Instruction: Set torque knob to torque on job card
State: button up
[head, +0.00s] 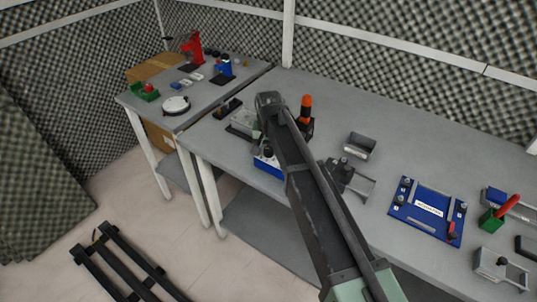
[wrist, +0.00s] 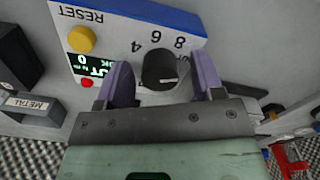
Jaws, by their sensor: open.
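The torque knob (wrist: 160,70) is a black round knob on a pale control box with a blue edge (wrist: 160,14). A short white mark shows on its lower face in the wrist view. The digits 4, 6 and 8 stand along its upper side. My gripper (wrist: 161,64) is open, its two purple fingers on either side of the knob; I cannot tell whether they touch it. A small lit display (wrist: 88,66) with a 0 is left of the knob. In the head view the blue box (head: 268,168) is partly hidden by my arm. I cannot make out a job card.
A yellow RESET button (wrist: 81,39) and a red light (wrist: 87,83) are left of the knob. A black-and-orange tool (head: 306,108) stands behind my arm. A blue fixture board (head: 428,208) lies to the right.

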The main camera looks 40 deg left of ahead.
jog(key=c, duration=0.9)
jog(key=shift+n, duration=0.3)
jog(key=n, duration=0.4)
jog(key=shift+n, duration=2.1)
